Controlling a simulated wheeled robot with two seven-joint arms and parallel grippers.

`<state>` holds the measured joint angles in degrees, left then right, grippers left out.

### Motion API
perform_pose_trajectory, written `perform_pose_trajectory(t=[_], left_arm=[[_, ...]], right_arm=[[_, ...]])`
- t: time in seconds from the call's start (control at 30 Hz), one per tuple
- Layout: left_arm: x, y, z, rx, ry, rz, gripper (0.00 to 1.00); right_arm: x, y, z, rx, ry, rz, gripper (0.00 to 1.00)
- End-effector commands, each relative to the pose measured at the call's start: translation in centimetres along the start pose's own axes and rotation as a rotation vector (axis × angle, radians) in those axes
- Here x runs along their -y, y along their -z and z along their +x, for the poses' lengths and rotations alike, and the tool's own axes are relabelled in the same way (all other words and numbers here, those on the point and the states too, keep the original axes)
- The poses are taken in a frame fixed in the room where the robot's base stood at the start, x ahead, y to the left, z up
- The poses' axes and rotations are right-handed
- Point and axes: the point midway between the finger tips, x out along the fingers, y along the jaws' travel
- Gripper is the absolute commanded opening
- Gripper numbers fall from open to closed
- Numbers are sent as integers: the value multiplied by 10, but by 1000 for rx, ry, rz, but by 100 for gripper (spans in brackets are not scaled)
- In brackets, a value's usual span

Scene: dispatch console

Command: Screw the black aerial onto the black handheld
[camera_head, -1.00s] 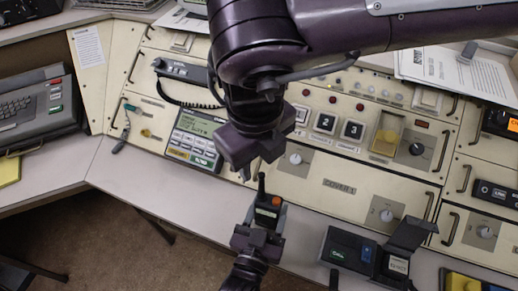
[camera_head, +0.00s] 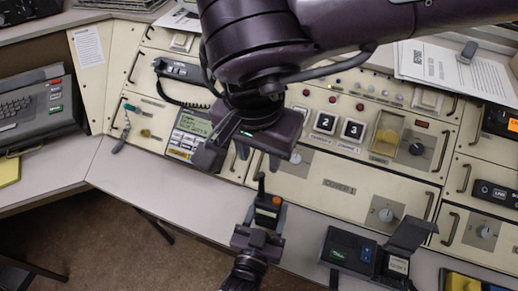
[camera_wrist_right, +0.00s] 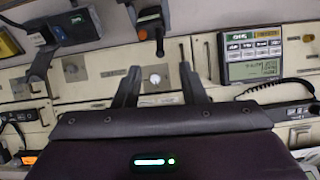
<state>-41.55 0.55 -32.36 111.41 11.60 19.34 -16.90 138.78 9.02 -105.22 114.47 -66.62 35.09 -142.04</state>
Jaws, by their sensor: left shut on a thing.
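The black handheld (camera_head: 268,211), with an orange patch on its face, is held upright above the desk's front edge by my left gripper (camera_head: 262,229), which is shut on it. The black aerial (camera_head: 261,184) stands at the handheld's top left; I cannot tell how tightly it is seated. In the right wrist view the handheld (camera_wrist_right: 151,18) is at the top, with the aerial (camera_wrist_right: 159,44) pointing down toward my right gripper (camera_wrist_right: 160,78). The right gripper's fingers are apart and empty. In the head view it (camera_head: 257,160) is above the aerial, clear of it.
The console panel (camera_head: 345,200) with knobs and handles lies behind. A display unit with keys (camera_head: 190,130) is to the left, partly hidden by my right gripper. An open black box (camera_head: 350,248) sits on the desk at right. The grey desk (camera_head: 150,185) is clear at left.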

Motion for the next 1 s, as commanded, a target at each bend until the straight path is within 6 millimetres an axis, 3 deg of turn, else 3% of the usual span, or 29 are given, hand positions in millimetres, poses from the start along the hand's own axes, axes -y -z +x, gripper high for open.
perform_pose_trajectory(t=[0.57,0.77,1.0], left_arm=[[0,0,0,0,0,0,0],[0,0,0,0,0,0,0],[0,0,0,0,0,0,0]], right_arm=[[0,0,5,0,-2,-66,38],[-1,-1,33,2,-4,-67,38],[-1,-1,80,2,-4,-66,38]])
